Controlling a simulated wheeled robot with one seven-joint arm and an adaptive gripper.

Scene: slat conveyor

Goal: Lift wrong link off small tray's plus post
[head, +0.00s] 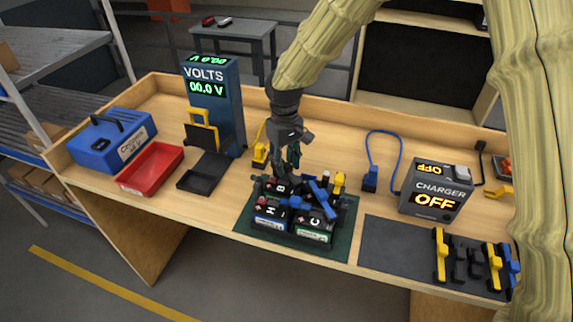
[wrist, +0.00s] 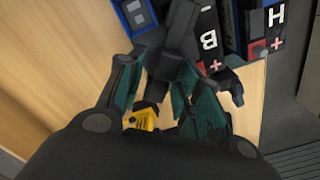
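The small tray (head: 262,226) stands on a dark green mat, holding several batteries. Their labels include H (head: 271,219) and C (head: 314,228); a blue link (head: 317,197) lies across their tops. My gripper (head: 285,172) points down at the tray's back left, close to the posts. In the wrist view, my gripper (wrist: 163,70) is beside the B battery (wrist: 212,40) and its red plus mark. A black blocky piece (wrist: 181,25) is at the fingertips, perhaps a link; I cannot tell whether it is gripped. The fingers hide the contact and the post beneath.
A voltmeter (head: 228,117), a red bin (head: 151,167) and a blue case (head: 100,138) stand left. The charger (head: 436,190) reads OFF at right. Yellow, black and blue links (head: 440,255) lie on the grey mat (head: 392,246). Yellow and blue clips are near the tray.

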